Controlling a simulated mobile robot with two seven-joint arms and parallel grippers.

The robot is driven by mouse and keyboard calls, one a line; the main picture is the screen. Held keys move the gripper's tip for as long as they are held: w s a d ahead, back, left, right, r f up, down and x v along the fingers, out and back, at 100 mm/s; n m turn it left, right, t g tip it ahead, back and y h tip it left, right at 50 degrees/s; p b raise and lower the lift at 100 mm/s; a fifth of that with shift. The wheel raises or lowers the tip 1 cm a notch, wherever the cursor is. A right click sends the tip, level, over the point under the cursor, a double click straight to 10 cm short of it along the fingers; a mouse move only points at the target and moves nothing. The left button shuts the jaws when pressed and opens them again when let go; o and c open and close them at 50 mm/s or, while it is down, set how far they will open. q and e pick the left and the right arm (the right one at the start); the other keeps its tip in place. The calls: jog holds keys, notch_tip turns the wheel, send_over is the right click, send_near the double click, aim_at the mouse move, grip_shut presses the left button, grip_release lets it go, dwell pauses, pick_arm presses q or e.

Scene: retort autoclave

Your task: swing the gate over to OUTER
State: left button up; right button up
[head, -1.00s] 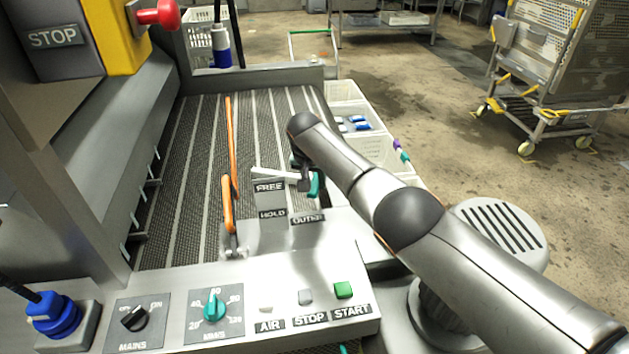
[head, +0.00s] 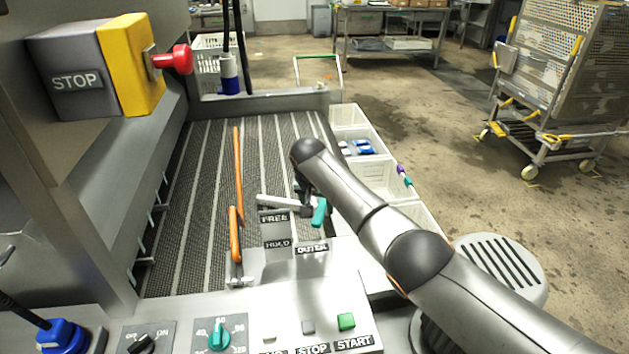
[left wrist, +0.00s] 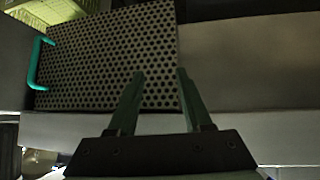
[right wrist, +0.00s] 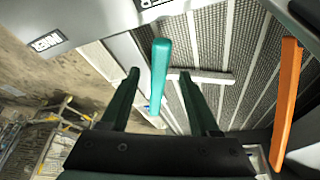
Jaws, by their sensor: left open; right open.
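The labels FREE (head: 274,217), HOLD (head: 278,244) and OUTER (head: 312,248) sit at the near end of the ribbed conveyor. A teal handle (head: 320,212) stands just beyond OUTER, beside a pale bar (head: 285,203). A hinged orange bar (head: 238,180) runs along the belt to their left; I cannot tell which part is the gate. My right gripper (head: 306,205) is at the handle, its fingers mostly hidden. In the right wrist view the teal handle (right wrist: 160,72) shows between its open fingers (right wrist: 160,85), not clamped. My left gripper (left wrist: 160,82) is open and empty.
A panel with a green START button (head: 346,321) and a teal dial (head: 219,336) lies in front. White crates (head: 365,178) line the belt's right side. A red stop knob (head: 178,59) juts out upper left. The left wrist faces a perforated panel (left wrist: 105,60).

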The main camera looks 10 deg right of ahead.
jog(key=v, duration=0.9)
jog(key=shift+p, duration=0.45)
jog(key=shift+r, duration=0.15)
jog(key=shift+c, duration=0.3)
